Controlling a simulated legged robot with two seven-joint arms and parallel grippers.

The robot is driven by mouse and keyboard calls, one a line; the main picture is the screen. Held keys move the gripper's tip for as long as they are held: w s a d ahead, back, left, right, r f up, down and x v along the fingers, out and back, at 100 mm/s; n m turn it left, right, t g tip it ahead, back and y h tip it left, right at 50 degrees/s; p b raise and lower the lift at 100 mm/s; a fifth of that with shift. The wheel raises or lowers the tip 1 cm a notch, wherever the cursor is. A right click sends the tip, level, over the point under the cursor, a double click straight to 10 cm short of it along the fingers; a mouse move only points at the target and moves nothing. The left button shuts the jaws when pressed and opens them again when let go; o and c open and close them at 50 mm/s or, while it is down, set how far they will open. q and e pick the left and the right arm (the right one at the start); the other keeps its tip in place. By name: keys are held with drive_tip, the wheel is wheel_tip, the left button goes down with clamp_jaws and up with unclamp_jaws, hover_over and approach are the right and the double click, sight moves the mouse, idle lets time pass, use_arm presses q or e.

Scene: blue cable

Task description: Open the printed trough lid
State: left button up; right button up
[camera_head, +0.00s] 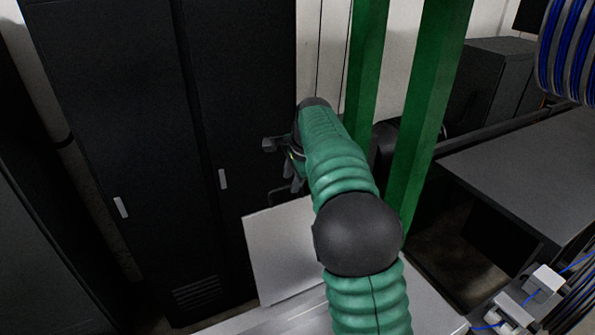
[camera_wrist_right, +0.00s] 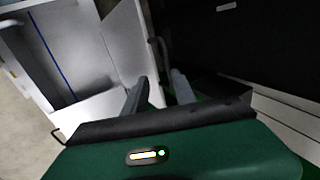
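My right gripper (camera_head: 273,168) is at the end of my green arm in the head view, in front of the dark cabinet and above a white flat panel (camera_head: 280,250). In the right wrist view its two fingers (camera_wrist_right: 160,78) stand apart, with nothing seen held between them. A thin grey curved bar, like a handle, shows just beyond the fingertips; I cannot tell whether it touches them. A pale panel (camera_wrist_right: 122,45) is left of the fingers. I cannot tell which panel is the trough lid. My left gripper is not in view.
A tall dark cabinet (camera_head: 120,130) stands behind. Green posts (camera_head: 425,110) rise right of my arm. A grey table (camera_head: 530,165) is at right, with white fittings and blue cable (camera_head: 545,285) near the lower right. A blue cable coil (camera_head: 570,50) hangs at upper right.

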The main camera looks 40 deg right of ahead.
drive_tip(key=b+v, duration=0.1)
drive_tip(key=v, duration=0.8)
drive_tip(key=shift+r, duration=0.2)
drive_tip(key=shift+s+d, duration=0.15)
drive_tip(key=shift+s+f, duration=0.1)
